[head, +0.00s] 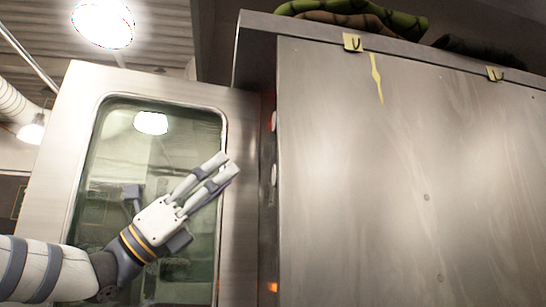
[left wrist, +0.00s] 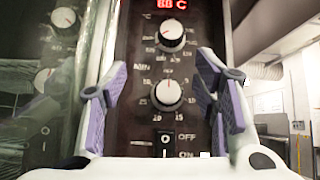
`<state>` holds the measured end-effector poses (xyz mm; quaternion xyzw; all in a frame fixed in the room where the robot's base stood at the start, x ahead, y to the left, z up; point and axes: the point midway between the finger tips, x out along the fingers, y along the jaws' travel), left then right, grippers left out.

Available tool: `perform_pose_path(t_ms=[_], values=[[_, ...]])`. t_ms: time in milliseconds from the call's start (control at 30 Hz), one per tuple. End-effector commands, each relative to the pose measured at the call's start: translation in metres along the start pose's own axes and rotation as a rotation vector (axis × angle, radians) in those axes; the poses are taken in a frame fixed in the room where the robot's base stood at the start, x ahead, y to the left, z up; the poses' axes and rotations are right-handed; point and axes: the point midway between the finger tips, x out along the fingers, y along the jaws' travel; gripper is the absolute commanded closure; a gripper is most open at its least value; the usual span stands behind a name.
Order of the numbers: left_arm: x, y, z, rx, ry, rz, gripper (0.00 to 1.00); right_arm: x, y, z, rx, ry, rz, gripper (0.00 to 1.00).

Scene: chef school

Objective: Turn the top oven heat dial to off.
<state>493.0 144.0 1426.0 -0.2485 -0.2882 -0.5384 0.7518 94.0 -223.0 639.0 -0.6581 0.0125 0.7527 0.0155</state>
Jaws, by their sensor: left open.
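In the left wrist view, the dark control panel (left wrist: 140,110) faces me. The upper dial (left wrist: 171,33) is silver with a black rim and sits just below a red display (left wrist: 172,3) ending in C. Its exact setting is too small to read. A second, similar dial (left wrist: 168,93) sits below it. In the head view the panel is nearly edge-on, and the dials show only as slivers. My left gripper (head: 230,164) is open and empty in front of the glass door. In the wrist view its fingers (left wrist: 163,80) flank the lower dial, below the upper one.
An OFF/ON rocker switch (left wrist: 166,143) sits under the lower dial. The glass door (head: 75,130) stands left of the panel and reflects the dials. A broad metal side (head: 400,180) lies on the right, with green and dark rolls (head: 405,22) on top.

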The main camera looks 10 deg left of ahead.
Motion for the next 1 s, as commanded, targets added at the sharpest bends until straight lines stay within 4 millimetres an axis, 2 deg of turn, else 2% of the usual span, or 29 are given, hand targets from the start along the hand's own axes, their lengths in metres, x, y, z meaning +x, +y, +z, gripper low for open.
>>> perform_pose_path(t_ms=[167,400,533,700,967,1000], values=[[0.019,-0.006,0.007,0.041,-0.005,-0.02,0.45,0.0,0.0,0.002,0.0,-0.007,0.0,1.0],[0.081,-0.005,0.006,0.037,-0.005,-0.017,0.45,0.001,0.0,0.003,0.0,-0.01,0.0,1.0],[0.107,-0.006,0.006,0.036,-0.004,-0.016,0.45,0.001,0.0,0.002,0.0,-0.006,0.0,1.0],[0.121,-0.007,0.008,0.035,-0.006,-0.016,0.45,-0.001,0.0,0.0,0.0,0.001,0.0,1.0],[0.123,-0.006,0.007,0.032,-0.005,-0.014,0.45,-0.001,0.0,0.001,0.0,0.001,0.0,1.0],[0.123,-0.006,0.007,0.032,-0.005,-0.014,0.49,-0.001,0.0,0.001,0.0,0.0,0.0,1.0]])
